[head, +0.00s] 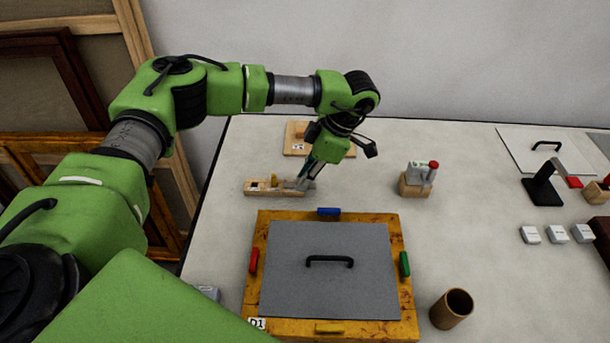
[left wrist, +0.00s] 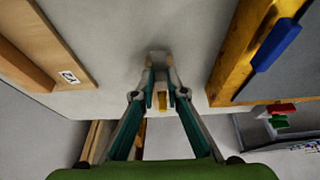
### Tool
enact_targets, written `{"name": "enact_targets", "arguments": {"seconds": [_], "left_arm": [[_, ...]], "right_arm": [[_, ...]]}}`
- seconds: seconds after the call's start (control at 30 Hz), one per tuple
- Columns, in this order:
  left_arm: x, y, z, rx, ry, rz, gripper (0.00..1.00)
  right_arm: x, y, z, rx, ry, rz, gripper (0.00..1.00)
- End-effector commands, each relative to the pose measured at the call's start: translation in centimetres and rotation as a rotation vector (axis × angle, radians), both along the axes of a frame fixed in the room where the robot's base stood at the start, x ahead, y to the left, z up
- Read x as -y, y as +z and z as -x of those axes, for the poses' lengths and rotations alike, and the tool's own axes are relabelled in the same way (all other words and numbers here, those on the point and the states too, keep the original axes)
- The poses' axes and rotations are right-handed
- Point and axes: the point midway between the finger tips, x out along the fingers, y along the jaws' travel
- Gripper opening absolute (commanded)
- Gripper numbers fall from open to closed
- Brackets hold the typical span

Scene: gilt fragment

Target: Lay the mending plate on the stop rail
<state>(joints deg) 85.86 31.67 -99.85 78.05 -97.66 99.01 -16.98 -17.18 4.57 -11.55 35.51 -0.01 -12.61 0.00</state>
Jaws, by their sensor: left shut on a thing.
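My left gripper (head: 303,183) points down at the right end of a low wooden block with slots (head: 262,187). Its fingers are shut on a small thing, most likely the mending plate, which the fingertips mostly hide. In the left wrist view, the left gripper (left wrist: 160,75) has its fingers close together, with a small yellowish patch showing between them. I cannot tell whether the held thing is clear of the block. I cannot tell for certain which piece is the stop rail. My right gripper is not in view.
A yellow wooden frame (head: 250,300) with coloured clips and a grey handled lid (head: 330,285) lies in front. A labelled board (head: 296,150) lies behind the gripper. A brown cup (head: 451,309) and a small wooden stand (head: 415,185) stand right. Bare table lies between them.

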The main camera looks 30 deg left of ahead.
Motion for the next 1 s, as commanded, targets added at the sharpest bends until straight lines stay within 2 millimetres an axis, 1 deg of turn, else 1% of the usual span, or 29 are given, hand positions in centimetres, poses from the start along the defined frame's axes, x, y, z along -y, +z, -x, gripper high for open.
{"name": "enact_targets", "arguments": {"seconds": [0.03, 0.07, 0.1, 0.37, 0.47, 0.53, 0.67, 0.9, 1.0], "left_arm": [[0.0, -0.1, 0.0, 0.0, 0.0, 0.0, 0.21], [0.0, -0.1, 0.0, 0.0, 0.0, 0.0, 0.28], [0.0, -0.1, 0.0, -0.001, 0.0, 0.0, 0.3], [0.0, -0.1, 0.0, -0.001, 0.0, 0.0, 0.3], [0.0, 0.3, 0.0, 0.0, 0.001, 0.0, 0.3], [0.2, 0.6, -0.1, 0.002, 0.001, 0.0, 0.3], [1.0, 2.5, -0.5, 0.004, 0.0, 0.0, 0.3], [2.8, 7.4, -1.4, 0.005, -0.001, 0.0, 0.3], [3.4, 9.1, -1.7, 0.003, -0.001, 0.001, 0.3]], "right_arm": [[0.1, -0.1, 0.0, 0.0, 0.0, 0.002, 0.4], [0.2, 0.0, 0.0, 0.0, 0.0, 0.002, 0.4], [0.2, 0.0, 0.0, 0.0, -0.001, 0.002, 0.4], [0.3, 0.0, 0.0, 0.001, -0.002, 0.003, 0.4], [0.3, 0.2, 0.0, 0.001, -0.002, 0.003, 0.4], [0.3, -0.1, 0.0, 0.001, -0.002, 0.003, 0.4], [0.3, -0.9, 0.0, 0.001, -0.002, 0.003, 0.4], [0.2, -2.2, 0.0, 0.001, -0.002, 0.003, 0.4], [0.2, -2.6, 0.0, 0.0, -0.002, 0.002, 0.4]]}}
